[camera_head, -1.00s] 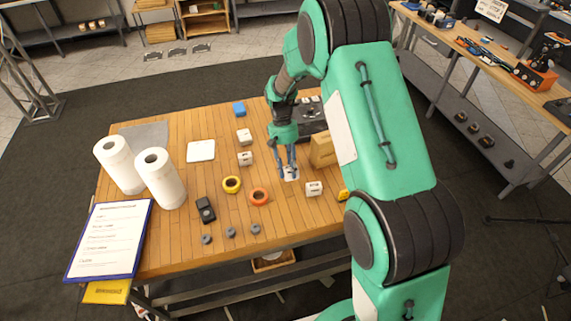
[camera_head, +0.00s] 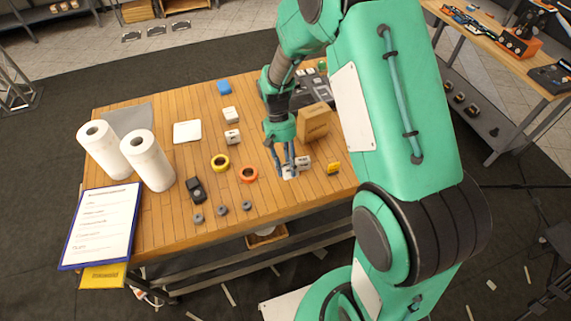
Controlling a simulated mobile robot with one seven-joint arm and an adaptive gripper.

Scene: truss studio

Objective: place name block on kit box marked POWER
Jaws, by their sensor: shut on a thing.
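My gripper (camera_head: 288,166) is shut on a small white block (camera_head: 289,174), which I take for the name block, low over the front right of the wooden table. The fingers hide part of it, and I cannot tell whether it touches the table. A white box with dark lettering (camera_head: 304,161) is just right of the fingers. Two more white boxes, a nearer one (camera_head: 232,137) and a farther one (camera_head: 230,115), stand left of my arm. The lettering is too small to read, so I cannot tell which is marked POWER.
A cardboard box (camera_head: 314,122) stands behind the gripper, and a yellow item (camera_head: 334,168) lies to the right. Paper rolls (camera_head: 147,160) stand far left.

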